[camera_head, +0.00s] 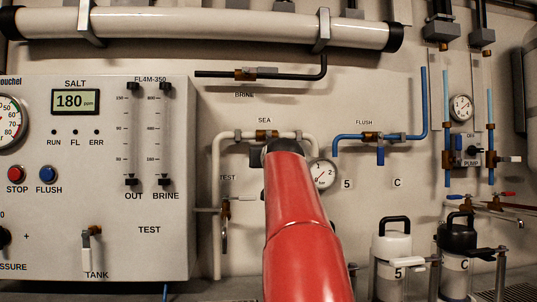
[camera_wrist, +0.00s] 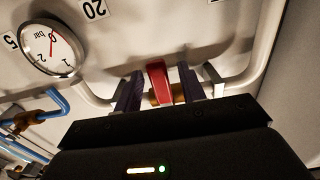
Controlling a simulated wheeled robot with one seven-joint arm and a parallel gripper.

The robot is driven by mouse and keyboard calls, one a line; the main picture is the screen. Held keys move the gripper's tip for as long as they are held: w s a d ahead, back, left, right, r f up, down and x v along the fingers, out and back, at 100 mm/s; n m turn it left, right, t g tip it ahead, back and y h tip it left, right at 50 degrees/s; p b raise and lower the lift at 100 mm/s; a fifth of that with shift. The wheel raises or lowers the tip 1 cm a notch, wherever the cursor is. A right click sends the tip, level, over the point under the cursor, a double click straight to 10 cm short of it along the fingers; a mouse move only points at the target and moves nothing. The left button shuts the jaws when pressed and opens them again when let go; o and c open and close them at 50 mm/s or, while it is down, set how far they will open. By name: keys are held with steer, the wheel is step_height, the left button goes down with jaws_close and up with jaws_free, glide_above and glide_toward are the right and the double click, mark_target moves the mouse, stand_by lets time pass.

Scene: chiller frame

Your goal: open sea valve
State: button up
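The sea valve's brass body (camera_head: 264,134) sits on a white pipe under the SEA label in the head view; my red arm hides its handle there. In the wrist view the red valve handle (camera_wrist: 157,72) points up between the two dark fingers of my gripper (camera_wrist: 160,76). A narrow gap shows on each side of the handle, so my gripper looks open around it and not clamped. Part of the brass body shows behind the handle. My gripper's fingers are hidden by my arm in the head view.
A pressure gauge (camera_head: 322,174) is just right of the sea valve; it also shows in the wrist view (camera_wrist: 52,47). The blue flush pipe (camera_head: 348,137) runs further right. A TEST valve (camera_head: 225,212) is at lower left. The control panel (camera_head: 150,200) is on the left.

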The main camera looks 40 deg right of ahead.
steer(key=shift+w+d, duration=0.2)
steer(key=shift+w, duration=0.1)
jaws_close()
